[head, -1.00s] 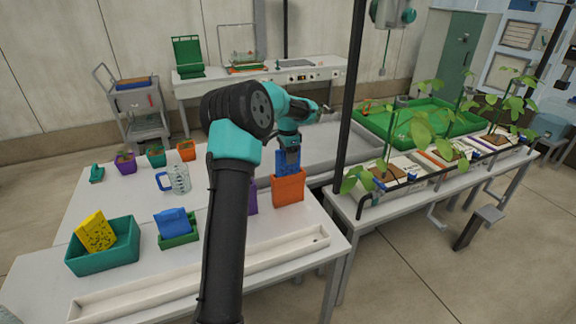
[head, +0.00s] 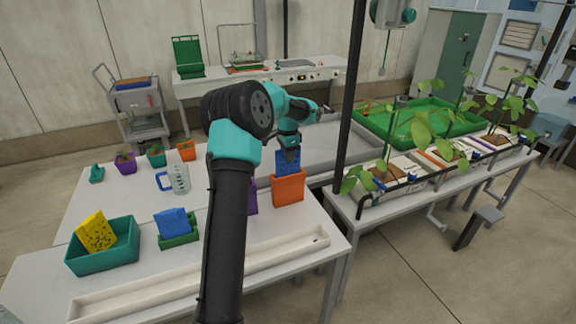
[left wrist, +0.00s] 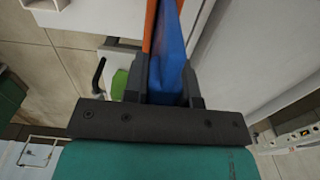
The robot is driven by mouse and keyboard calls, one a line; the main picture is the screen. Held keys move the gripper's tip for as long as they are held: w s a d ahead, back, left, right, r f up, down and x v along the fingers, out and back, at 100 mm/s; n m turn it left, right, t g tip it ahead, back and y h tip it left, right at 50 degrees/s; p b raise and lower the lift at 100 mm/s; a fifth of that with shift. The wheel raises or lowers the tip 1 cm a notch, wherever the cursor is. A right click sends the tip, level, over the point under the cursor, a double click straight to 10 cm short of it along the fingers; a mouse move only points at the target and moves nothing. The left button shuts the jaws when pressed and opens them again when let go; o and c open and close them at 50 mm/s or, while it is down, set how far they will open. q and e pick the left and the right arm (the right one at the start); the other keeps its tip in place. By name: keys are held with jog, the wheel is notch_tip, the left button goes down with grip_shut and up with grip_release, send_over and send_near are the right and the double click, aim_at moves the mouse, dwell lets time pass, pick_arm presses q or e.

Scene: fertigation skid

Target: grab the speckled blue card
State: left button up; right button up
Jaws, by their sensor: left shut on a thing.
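A blue card (head: 287,166) stands upright at the orange holder (head: 288,189), its lower part hidden behind the holder's front wall. I cannot make out speckles on it. My left gripper (head: 289,153) is above the holder, pointing down and shut on the card's top. In the left wrist view the blue card (left wrist: 170,50) sits between the fingers, with an orange strip of the holder (left wrist: 150,35) beside it. A second blue card (head: 174,221) leans in a green holder (head: 179,241) at the left. My right gripper is not in view.
A teal bin (head: 103,262) with a speckled yellow card (head: 96,231) stands at the left front. A measuring jug (head: 178,178) and small pots are behind. A white channel (head: 200,275) runs along the front. A dark post (head: 350,100) rises right of the gripper.

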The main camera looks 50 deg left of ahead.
pick_arm(q)
notch_tip(320, 180, up, 10)
dwell(0.8)
dwell(0.5)
